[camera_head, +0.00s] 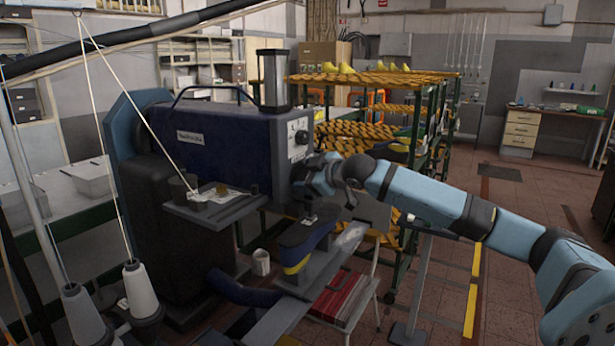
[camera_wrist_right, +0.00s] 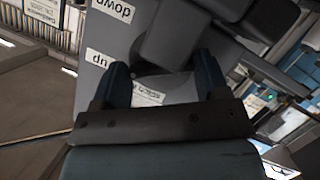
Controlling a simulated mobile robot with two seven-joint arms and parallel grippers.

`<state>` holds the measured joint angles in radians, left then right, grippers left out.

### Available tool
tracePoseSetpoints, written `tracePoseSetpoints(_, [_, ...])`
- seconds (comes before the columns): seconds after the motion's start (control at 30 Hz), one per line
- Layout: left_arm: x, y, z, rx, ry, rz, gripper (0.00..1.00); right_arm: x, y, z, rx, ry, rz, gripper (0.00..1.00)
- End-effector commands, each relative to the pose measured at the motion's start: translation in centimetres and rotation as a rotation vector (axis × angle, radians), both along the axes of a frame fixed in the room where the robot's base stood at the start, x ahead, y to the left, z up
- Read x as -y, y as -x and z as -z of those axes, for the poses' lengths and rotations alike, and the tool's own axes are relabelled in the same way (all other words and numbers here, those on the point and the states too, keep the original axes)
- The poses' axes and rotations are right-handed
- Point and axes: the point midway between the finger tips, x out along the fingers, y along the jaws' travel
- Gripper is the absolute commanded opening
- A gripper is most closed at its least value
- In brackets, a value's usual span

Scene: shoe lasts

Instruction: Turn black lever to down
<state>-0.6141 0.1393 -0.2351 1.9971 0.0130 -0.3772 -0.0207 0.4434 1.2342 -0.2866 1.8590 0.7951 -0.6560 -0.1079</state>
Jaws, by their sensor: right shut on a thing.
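The black lever (camera_wrist_right: 172,45) shows in the right wrist view as a dark, blocky piece in front of a grey panel (camera_wrist_right: 88,84). White labels reading "up" (camera_wrist_right: 97,58) and "down" (camera_wrist_right: 112,10) appear upside down beside it. My right gripper (camera_wrist_right: 162,68) has a finger on each side of the lever's lower part and is shut on it. In the head view my right gripper (camera_head: 303,184) is at the near end of the dark blue machine (camera_head: 228,142), below its dial panel (camera_head: 298,138). The lever is hidden there by the gripper and wrist. My left gripper is not in view.
A dark blue shoe last (camera_head: 306,232) stands just below my right wrist. A small platform (camera_head: 215,208) juts from the machine at left. Thread cones (camera_head: 140,288) stand at lower left. A rack of yellow lasts (camera_head: 375,78) is behind my arm. Open floor lies at right.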

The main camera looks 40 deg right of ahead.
Motion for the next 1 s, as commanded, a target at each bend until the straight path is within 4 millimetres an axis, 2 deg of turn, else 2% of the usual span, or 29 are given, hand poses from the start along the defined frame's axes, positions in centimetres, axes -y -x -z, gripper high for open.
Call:
tracePoseSetpoints(0.27, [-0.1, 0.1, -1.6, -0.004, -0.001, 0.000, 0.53, 0.0, 0.0, -0.4, -0.020, -0.061, 0.001, 0.44])
tracePoseSetpoints(0.47, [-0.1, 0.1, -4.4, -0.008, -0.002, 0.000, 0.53, 0.1, 0.0, -0.8, -0.058, -0.186, 0.002, 0.44])
tracePoseSetpoints(0.7, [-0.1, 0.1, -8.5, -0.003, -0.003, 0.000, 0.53, 0.2, 0.0, -0.8, -0.118, -0.399, 0.002, 0.44])
tracePoseSetpoints(0.8, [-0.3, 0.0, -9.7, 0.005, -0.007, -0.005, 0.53, 0.3, -0.1, -0.7, -0.144, -0.490, 0.002, 0.44])
tracePoseSetpoints(1.0, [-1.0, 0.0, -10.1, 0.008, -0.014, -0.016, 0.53, 0.4, -0.1, -0.2, -0.194, -0.673, 0.001, 0.44])
